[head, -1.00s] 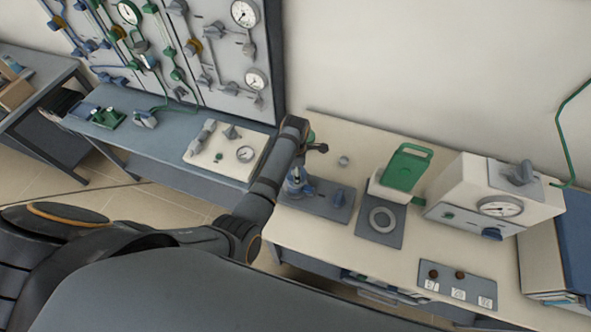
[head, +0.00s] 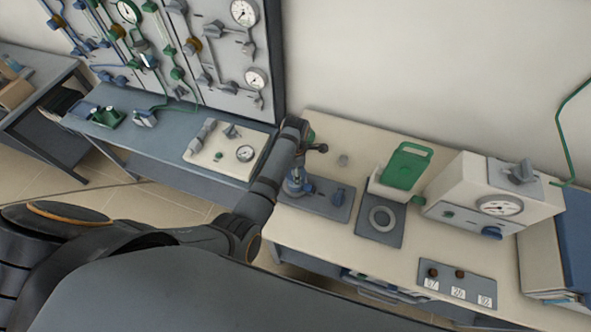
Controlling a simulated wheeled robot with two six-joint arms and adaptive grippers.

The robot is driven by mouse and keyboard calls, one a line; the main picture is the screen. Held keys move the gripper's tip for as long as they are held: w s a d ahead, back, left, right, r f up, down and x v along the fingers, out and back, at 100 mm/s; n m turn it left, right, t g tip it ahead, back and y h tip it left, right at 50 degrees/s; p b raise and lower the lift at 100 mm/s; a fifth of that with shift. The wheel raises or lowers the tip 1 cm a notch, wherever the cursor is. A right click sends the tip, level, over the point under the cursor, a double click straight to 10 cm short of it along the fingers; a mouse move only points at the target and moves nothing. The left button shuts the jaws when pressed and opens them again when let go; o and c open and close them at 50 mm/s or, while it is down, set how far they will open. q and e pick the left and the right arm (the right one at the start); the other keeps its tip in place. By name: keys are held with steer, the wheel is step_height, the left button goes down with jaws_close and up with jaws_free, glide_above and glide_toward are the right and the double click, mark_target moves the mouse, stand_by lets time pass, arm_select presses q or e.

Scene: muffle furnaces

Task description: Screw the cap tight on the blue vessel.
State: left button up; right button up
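The blue vessel (head: 297,187) stands upright at the left end of a dark grey base plate (head: 318,207) on the cream bench. A greyish part shows at its top; I cannot tell whether this is the cap or how it is seated. A separate blue piece (head: 338,196) is on the right part of the same plate. My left arm comes in from the left and bends over just beside the vessel. My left gripper (head: 315,148) is above and slightly behind the vessel, partly hidden by the arm's wrist; its fingers are too small to read. My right gripper is not in view.
To the right are a ring on a dark plate (head: 382,219), a green-lidded box (head: 404,167), a white gauge unit (head: 490,195) and a numbered holder (head: 457,284). A valve panel (head: 215,60) rises at the back left.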

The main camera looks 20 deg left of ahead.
arm_select(q)
steer(key=shift+f, duration=1.25)
stand_by(3.8)
steer(key=o, duration=1.4)
step_height(320, 180, up, 8)
steer(key=shift+f, duration=0.25)
